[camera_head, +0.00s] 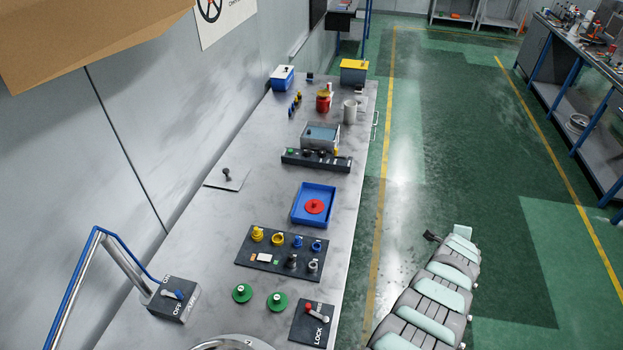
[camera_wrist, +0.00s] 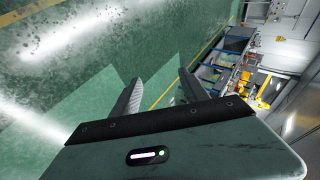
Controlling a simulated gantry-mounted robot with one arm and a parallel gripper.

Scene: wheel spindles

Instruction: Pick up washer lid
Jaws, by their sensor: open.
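No thing in view is clearly marked as the washer lid. Candidates are the red disc (camera_head: 314,207) lying in the blue tray (camera_head: 297,214) on the bench, the yellow lid (camera_head: 354,64) on a box at the far end, and the top of the blue-and-white box (camera_head: 282,78). My gripper (camera_wrist: 160,88) is open and empty in the wrist view, with floor and distant shelves beyond its two fingers. In the head view my arm is right of the bench, over the green floor, apart from everything on the bench.
The long grey bench (camera_head: 217,205) carries a dark panel (camera_head: 278,266) with coloured parts, a grey box (camera_head: 320,136), a red can (camera_head: 323,102), two green knobbed discs (camera_head: 242,293), an ON/OFF switch box (camera_head: 174,299) and a LOCK lever box (camera_head: 312,324). A brown box overhangs top left.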

